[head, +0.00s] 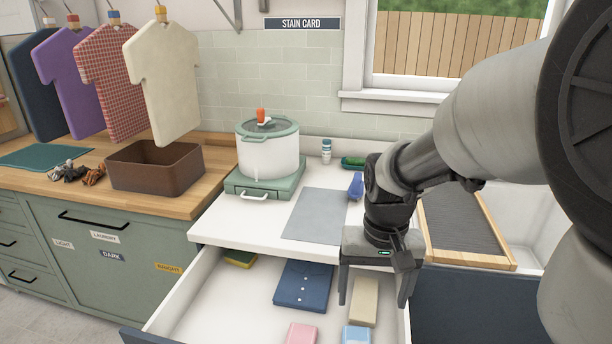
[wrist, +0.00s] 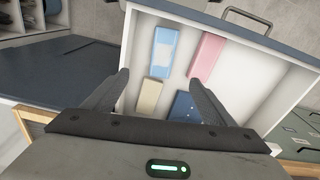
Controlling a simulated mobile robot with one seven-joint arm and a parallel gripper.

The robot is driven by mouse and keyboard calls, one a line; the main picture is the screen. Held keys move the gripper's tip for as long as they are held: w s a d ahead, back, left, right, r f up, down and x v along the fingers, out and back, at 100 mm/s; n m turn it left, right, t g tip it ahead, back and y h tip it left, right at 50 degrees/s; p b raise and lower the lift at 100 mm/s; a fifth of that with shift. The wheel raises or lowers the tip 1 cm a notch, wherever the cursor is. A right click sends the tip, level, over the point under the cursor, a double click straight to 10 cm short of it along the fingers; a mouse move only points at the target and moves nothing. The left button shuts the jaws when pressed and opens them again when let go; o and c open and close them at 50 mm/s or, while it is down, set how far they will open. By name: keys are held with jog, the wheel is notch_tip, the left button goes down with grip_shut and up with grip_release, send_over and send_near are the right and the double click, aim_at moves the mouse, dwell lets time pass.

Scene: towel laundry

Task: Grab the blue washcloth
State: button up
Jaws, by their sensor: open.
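The light blue folded washcloth (head: 356,336) lies in the open white drawer (head: 205,298), cut off by the bottom edge of the head view. In the wrist view the washcloth (wrist: 164,52) shows whole, flat on the drawer floor near the front wall, with a paler band across it. My gripper (head: 374,300) is open and empty above the drawer, pointing down. In the wrist view my gripper (wrist: 160,80) has its fingers spread, with the washcloth ahead of and between the fingertips, apart from them.
A beige cloth (head: 363,302), a pink cloth (head: 301,334), a dark blue folded piece with small dots (head: 303,285) and a green-yellow sponge (head: 240,258) share the drawer. The white counter (head: 222,225) with a pot (head: 268,158) overhangs its back. A ribbed washboard (head: 462,225) stands right.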

jog(key=shift+g, duration=0.4)
jog(key=f+b, duration=0.1)
jog(key=f, duration=0.4)
jog(key=f+b, duration=0.1)
jog(key=f, duration=0.5)
jog(key=w+f+b, duration=0.1)
jog(key=f+b, duration=0.1)
jog(key=f, duration=0.3)
jog(key=shift+f, duration=0.2)
jog(key=shift+w+a+f+b, duration=0.15)
jog(key=shift+f+b, duration=0.15)
jog(key=shift+f, duration=0.65)
jog(key=shift+w+a+f+b, duration=0.1)
jog(key=shift+f+b, duration=0.15)
jog(key=shift+f, duration=0.75)
jog(key=shift+w+a+f+b, duration=0.15)
jog(key=shift+f+b, duration=0.15)
jog(key=shift+f, duration=0.65)
jog(key=shift+d, duration=0.1)
jog(key=shift+c, duration=0.4)
jog(key=c, duration=1.1)
